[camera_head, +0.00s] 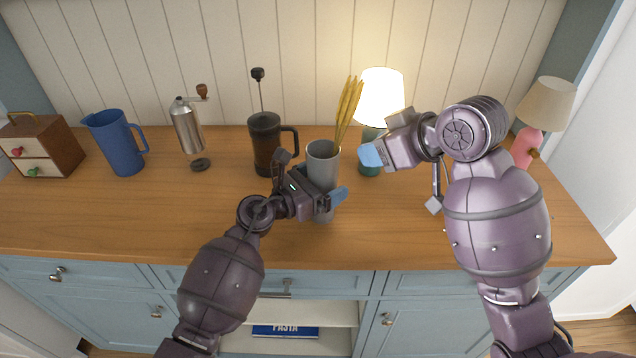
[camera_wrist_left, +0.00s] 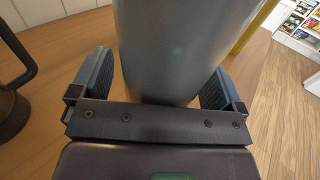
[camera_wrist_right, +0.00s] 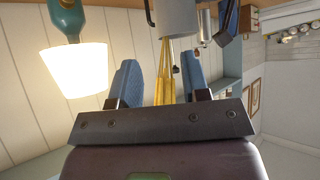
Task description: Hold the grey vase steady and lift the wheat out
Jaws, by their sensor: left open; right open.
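The grey vase (camera_head: 323,158) stands upright on the wooden counter, with the yellow wheat (camera_head: 347,108) rising from its mouth and leaning right. My left gripper (camera_head: 315,190) is open at the vase. In the left wrist view the vase (camera_wrist_left: 180,45) stands between the two blue fingers (camera_wrist_left: 160,85), with small gaps at its sides. My right gripper (camera_head: 385,150) is open and to the right of the wheat. In the right wrist view the wheat (camera_wrist_right: 164,75) shows beyond and between its open fingers (camera_wrist_right: 160,85), near the vase rim.
The French press (camera_head: 266,140) stands just left of the vase. The lit lamp (camera_head: 380,97) is behind my right gripper. A coffee grinder (camera_head: 187,125), a blue jug (camera_head: 116,142) and a small drawer box (camera_head: 42,147) stand further left. A pink lamp (camera_head: 525,148) is at the right.

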